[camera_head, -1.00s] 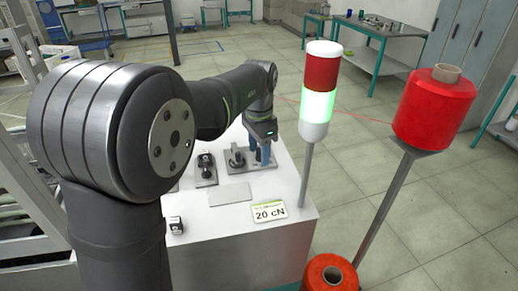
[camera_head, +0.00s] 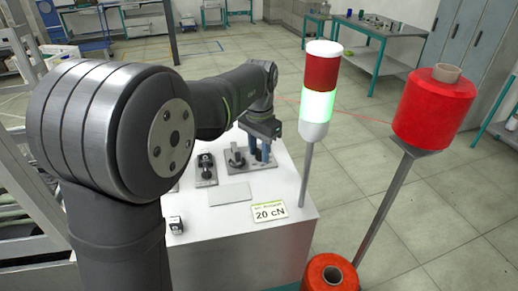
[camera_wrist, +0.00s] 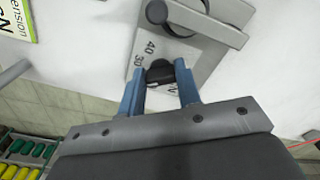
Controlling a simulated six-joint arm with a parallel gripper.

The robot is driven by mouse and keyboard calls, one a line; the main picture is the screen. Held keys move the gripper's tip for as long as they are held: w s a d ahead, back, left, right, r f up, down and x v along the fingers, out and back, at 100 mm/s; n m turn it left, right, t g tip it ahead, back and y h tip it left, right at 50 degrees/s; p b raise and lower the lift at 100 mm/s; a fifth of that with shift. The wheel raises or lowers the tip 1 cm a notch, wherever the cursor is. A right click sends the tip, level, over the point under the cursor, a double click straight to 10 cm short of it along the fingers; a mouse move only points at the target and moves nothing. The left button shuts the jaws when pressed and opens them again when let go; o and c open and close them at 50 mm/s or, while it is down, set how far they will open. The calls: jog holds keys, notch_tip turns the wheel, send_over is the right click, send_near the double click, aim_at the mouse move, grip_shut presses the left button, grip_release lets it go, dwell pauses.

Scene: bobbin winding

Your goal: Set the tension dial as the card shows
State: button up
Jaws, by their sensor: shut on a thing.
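The card (camera_head: 269,212) at the front right of the white machine top reads 20 cN; part of it shows in the wrist view (camera_wrist: 17,18). The tension dial's black knob (camera_wrist: 160,72) sits on a light scale plate (camera_wrist: 162,47) where I can read 40 and 30. My gripper (camera_wrist: 159,78) is shut on the knob, one blue finger on each side. In the head view my gripper (camera_head: 260,153) points down at the right of the grey base plate (camera_head: 252,169), and its fingers hide the knob there. The dial's exact setting cannot be told.
A black round part (camera_head: 237,157) stands beside the dial, with another black fitting (camera_head: 206,165) to its left. A signal tower (camera_head: 318,95), lit green, and a red thread cone (camera_head: 435,105) stand to the right. A blank grey plate (camera_head: 230,194) lies in front.

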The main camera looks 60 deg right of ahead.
aim_at(260, 151)
jog(key=shift+n, duration=1)
jog(key=o, duration=1)
notch_tip(260, 151, up, 18)
jog(key=shift+f, duration=0.25)
jog(key=shift+f, duration=0.1)
notch_tip(260, 151, down, 17)
jog(key=shift+f, duration=0.15)
dwell(0.3)
